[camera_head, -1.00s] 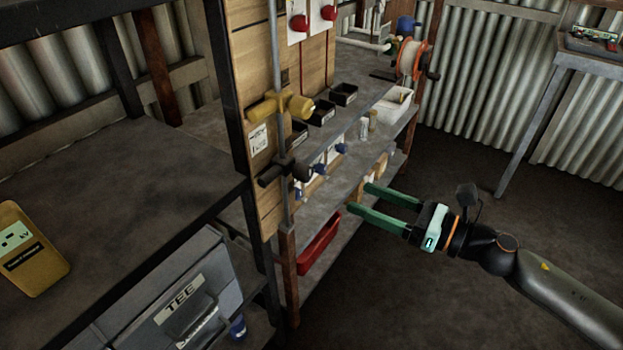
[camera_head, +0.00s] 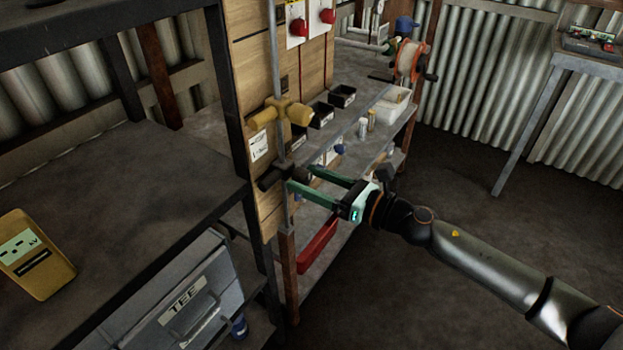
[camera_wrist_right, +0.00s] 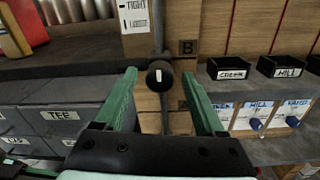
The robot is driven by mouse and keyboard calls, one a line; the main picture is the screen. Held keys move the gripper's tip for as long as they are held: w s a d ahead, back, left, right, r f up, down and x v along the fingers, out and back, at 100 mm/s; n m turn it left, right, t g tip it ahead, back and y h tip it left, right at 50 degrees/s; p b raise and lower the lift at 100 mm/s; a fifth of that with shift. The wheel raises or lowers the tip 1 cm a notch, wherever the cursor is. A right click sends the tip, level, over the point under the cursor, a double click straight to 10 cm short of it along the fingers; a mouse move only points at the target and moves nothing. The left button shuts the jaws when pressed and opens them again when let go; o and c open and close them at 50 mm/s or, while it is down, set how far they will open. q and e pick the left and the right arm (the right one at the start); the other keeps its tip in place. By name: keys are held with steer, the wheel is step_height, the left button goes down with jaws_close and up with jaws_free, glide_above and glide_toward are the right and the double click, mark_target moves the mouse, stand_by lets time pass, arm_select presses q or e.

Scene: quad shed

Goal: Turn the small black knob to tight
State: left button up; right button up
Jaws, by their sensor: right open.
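The small black knob (camera_wrist_right: 160,76) faces the right wrist camera on a grey vertical pipe, with a white mark standing roughly upright on its face.
A yellow valve (camera_head: 282,110) is on the same pipe above the knob. A white label (camera_wrist_right: 134,14) is above left of the knob. Black bins (camera_wrist_right: 228,69) and shelves are to the right, grey drawers (camera_wrist_right: 60,116) to the left. The floor beside my right arm is clear.

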jaws_close()
stand_by(0.5)
